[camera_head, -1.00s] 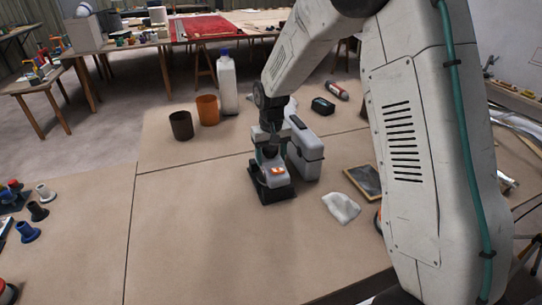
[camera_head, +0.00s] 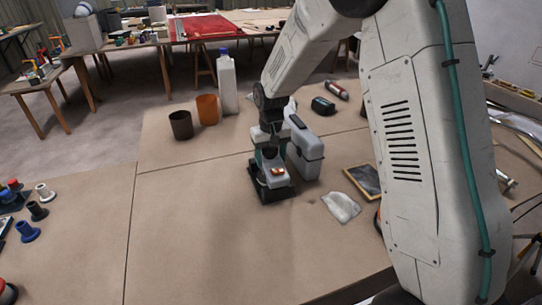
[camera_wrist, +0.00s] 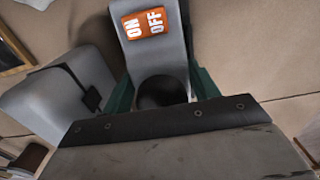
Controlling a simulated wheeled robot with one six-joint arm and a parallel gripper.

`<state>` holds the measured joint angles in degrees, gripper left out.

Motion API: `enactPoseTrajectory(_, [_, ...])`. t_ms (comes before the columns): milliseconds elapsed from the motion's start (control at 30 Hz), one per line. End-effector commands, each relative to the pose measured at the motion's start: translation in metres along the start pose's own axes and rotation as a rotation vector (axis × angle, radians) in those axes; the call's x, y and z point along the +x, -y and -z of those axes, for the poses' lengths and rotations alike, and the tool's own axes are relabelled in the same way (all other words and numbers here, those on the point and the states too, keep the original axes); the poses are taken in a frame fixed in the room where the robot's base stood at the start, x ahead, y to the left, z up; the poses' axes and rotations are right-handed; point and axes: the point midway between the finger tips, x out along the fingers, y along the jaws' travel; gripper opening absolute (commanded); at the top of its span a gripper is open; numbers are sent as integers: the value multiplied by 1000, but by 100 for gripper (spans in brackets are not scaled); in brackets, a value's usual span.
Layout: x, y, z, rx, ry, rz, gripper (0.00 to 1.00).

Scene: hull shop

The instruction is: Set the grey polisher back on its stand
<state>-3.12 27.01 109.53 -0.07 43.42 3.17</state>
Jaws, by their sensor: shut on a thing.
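The grey polisher (camera_head: 276,176) has an orange ON/OFF switch, which shows large in the wrist view on its grey body (camera_wrist: 155,50). My gripper (camera_head: 267,153) is shut on the polisher from above; its green fingers show on both sides of the polisher's body in the wrist view. The black stand (camera_head: 284,194) is on the table directly under the polisher. The polisher appears upright at the stand. Its underside is hidden, so I cannot tell whether it touches the stand.
A grey case with a dark handle (camera_head: 308,158) stands close on the right. A white cloth (camera_head: 341,206) and a framed dark panel (camera_head: 364,180) lie further right. A brown cup (camera_head: 181,125), an orange cup (camera_head: 207,110) and a white bottle (camera_head: 228,84) stand behind. The table's front is clear.

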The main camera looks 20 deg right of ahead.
Motion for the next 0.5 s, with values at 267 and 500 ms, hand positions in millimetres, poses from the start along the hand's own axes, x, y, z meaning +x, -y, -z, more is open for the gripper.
enactPoseTrajectory(267, [4, 0, 1, 0, -2, 0, 35])
enactPoseTrajectory(500, [8, 0, 1, 0, -2, 0, 68])
